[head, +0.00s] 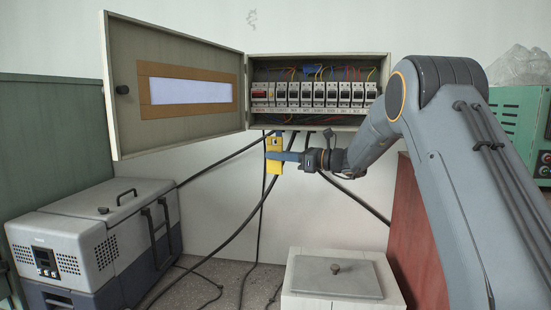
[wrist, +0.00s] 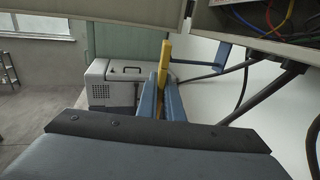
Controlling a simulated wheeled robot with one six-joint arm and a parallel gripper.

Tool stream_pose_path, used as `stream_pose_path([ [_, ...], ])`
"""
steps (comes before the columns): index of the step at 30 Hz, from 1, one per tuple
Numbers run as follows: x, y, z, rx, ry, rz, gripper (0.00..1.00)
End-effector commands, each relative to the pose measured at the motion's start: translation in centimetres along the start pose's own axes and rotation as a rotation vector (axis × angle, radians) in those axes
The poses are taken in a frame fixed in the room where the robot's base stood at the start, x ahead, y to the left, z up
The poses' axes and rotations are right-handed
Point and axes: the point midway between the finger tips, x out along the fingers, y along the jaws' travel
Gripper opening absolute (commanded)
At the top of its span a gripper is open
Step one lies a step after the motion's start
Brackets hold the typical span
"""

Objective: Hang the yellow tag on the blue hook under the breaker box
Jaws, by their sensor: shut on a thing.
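The yellow tag (head: 273,145) is upright below the open breaker box (head: 320,62). My gripper (head: 279,156) is shut on it, with blue fingers at its middle. In the wrist view the tag (wrist: 165,52) stands edge-on between the two fingers (wrist: 163,84). In the head view a small blue part of the hook (head: 269,133) shows at the tag's top. I cannot tell whether the tag's hole is around the hook.
The box's door (head: 180,130) stands open to the left, above the tag. Black cables (head: 235,228) hang below the box. A grey cooler (head: 95,235) is at lower left, a pale lidded box (head: 300,268) below, a red panel (head: 412,240) at right.

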Motion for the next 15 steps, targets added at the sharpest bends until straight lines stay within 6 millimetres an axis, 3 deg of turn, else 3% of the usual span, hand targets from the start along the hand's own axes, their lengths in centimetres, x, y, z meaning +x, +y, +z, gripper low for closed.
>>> stream_pose_path([
  [15, 0.6, -2.3, -0.9, 0.001, 0.000, -0.001, 0.00],
])
